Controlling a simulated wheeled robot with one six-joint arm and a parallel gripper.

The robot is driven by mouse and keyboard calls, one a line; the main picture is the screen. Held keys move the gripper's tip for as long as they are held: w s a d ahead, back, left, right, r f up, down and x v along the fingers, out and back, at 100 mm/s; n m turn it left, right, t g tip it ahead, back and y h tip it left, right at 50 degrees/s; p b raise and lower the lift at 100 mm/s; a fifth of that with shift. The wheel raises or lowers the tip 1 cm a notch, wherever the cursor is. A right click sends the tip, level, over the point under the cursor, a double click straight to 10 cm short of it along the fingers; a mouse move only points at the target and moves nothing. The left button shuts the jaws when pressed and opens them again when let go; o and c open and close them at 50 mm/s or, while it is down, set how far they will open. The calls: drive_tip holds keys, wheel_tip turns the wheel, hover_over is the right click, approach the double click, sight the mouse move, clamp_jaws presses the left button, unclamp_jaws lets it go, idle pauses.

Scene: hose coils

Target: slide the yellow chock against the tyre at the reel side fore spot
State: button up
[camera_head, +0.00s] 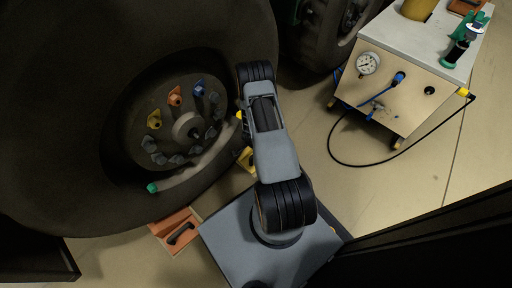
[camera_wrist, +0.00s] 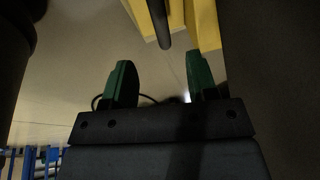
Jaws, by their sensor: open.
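The yellow chock (camera_head: 246,160) sits on the floor beside the large tyre (camera_head: 60,205) in the head view, mostly hidden behind my arm. In the wrist view the yellow chock (camera_wrist: 207,25) shows at the top edge, with a dark bar-shaped handle (camera_wrist: 158,22) in front of it. My gripper (camera_wrist: 158,78) is open, its two green fingers apart with nothing between them. The handle lies beyond the fingertips, roughly in line with the gap. My gripper is hidden in the head view. Whether the chock touches the tyre cannot be seen.
An orange-brown chock (camera_head: 170,226) with a black handle lies by the tyre's lower edge. A second tyre (camera_head: 315,45) stands behind. A cart (camera_head: 395,95) with a gauge and a trailing black hose (camera_head: 385,166) stands at right. Open floor lies below the hose.

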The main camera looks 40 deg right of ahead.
drive_tip(key=b+x, duration=0.5)
drive_tip(key=x, duration=0.7)
drive_tip(key=shift+w+f+b, duration=0.1)
drive_tip(key=shift+f+b, duration=0.3)
clamp_jaws()
unclamp_jaws()
